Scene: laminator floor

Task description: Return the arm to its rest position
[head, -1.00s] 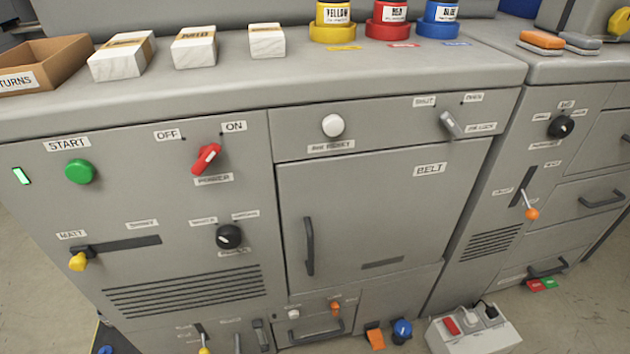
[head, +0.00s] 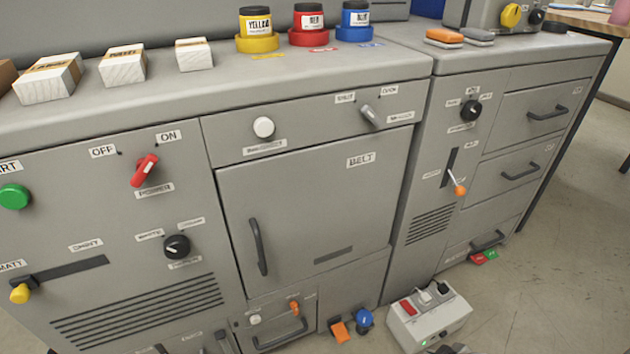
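Neither of my grippers can be made out in the head view. A small dark shape (head: 452,349) is cut off by the bottom edge, and I cannot tell what it is. The grey laminator cabinet (head: 330,215) fills the view, with its BELT door shut. Its red power switch (head: 145,170) is turned toward ON. The green start button (head: 14,196) is at the left edge.
White labelled blocks (head: 123,65) and yellow, red and blue pots (head: 255,22) stand on the cabinet top. A grey box with switches (head: 430,315) sits on the floor in front. Bare floor (head: 560,240) is at the right.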

